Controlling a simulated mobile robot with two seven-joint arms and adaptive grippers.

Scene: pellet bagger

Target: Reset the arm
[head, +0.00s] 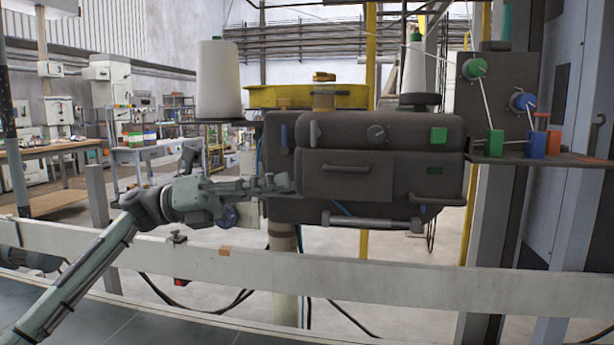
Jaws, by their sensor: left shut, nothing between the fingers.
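My left gripper (278,184) is on the end of the grey-green arm that comes in from the left. It is shut and empty, with its fingertips at the lower left front of the dark machine head (350,190). I cannot tell whether the fingertips touch the machine or are just in front of it. The machine has a drawer-like front with a handle, a knob, a green button and a small lever. My right gripper is not in view.
A white rail (390,287) runs across in front of the machine. Thread cones (218,80) stand on top. At right, a bracket plate (500,90) carries green and blue knobs. Grey columns stand at far right. Workbenches (50,150) are far back at left.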

